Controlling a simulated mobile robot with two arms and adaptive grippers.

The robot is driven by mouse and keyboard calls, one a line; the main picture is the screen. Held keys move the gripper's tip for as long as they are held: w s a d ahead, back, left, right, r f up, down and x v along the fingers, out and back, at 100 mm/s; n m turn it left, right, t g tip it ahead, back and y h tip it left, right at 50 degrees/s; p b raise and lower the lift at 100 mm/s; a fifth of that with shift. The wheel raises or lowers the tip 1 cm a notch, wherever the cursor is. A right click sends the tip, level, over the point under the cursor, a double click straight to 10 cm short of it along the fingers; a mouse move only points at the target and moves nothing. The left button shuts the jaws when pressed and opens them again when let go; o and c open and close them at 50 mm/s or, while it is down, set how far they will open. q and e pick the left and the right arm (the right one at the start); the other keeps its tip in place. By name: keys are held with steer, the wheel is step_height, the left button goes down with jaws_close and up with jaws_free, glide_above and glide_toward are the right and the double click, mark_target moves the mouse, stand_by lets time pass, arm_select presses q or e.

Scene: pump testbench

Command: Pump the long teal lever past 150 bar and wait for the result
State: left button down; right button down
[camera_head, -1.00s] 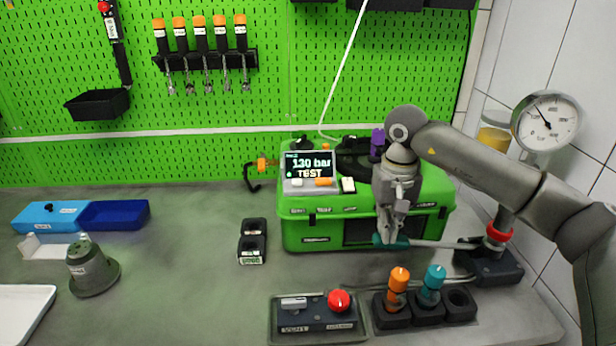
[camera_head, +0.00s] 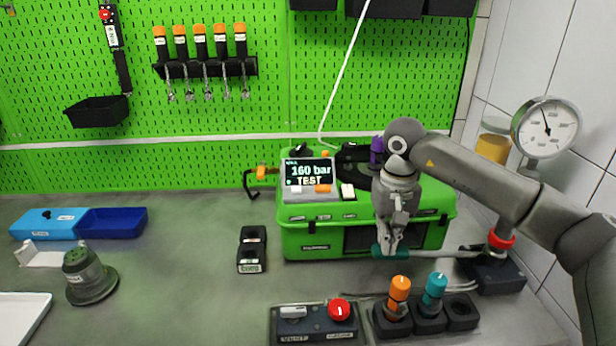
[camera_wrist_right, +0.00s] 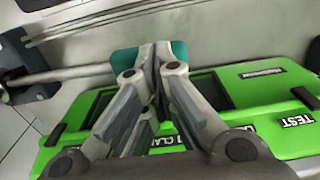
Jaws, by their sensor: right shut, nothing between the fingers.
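The long lever (camera_head: 452,253) runs left from the pump base (camera_head: 494,272) at the right, in front of the green case. Its teal grip (camera_head: 379,251) is at its left end, and the grip also shows in the wrist view (camera_wrist_right: 125,61). My right gripper (camera_head: 390,250) is shut and empty, its fingertips at the teal grip and partly covering it. They appear to touch it. The display (camera_head: 310,173) on the green case reads "160 bar TEST". The round gauge (camera_head: 546,127) has its needle near upright. My left gripper is not in view.
The green case (camera_head: 300,240) stands just behind the lever. In front are a control box with a red knob (camera_head: 339,309), an orange-topped part (camera_head: 399,290) and a teal-topped part (camera_head: 435,287) in black holders.

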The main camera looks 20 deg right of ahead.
steer(key=shift+d+r+p, duration=0.15)
steer(key=shift+r+p, duration=0.4)
steer(key=shift+r, duration=0.5)
steer(key=shift+d+r+p, duration=0.1)
steer(key=shift+r+p, duration=0.4)
steer(key=shift+r, duration=0.5)
step_height(320, 180, up, 6)
steer(key=p, duration=0.4)
steer(key=shift+a+f, duration=0.1)
